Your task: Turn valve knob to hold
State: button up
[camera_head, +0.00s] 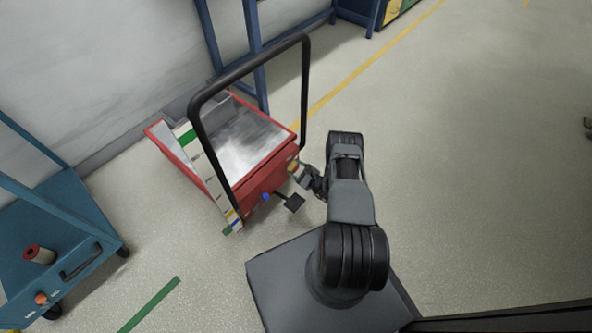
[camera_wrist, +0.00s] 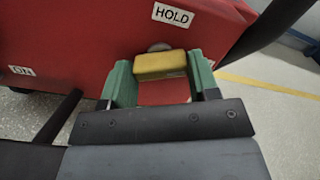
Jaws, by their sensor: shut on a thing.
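The valve knob (camera_wrist: 160,65) is a yellow bar on the red cart's side panel, just under the white HOLD label (camera_wrist: 172,15). In the wrist view it lies crosswise, level with the panel. My gripper (camera_wrist: 160,72) is shut on the knob, with a green finger at each end of it. A white ON label (camera_wrist: 21,70) is on the panel to the left. In the head view my gripper (camera_head: 304,172) reaches the right corner of the red cart (camera_head: 258,184). The knob is mostly hidden there.
The cart has a black tube handle (camera_head: 193,115) and a black pedal (camera_head: 293,203) near my gripper. A blue-green cart (camera_head: 60,250) stands at the left. Blue rack posts (camera_head: 252,40) are behind.

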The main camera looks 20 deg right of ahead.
jog(key=n+b, duration=0.2)
jog(key=n, duration=1)
jog(key=shift+d+n, duration=0.1)
jog(key=shift+n, duration=0.2)
dwell(0.5)
jog(key=o, duration=0.9)
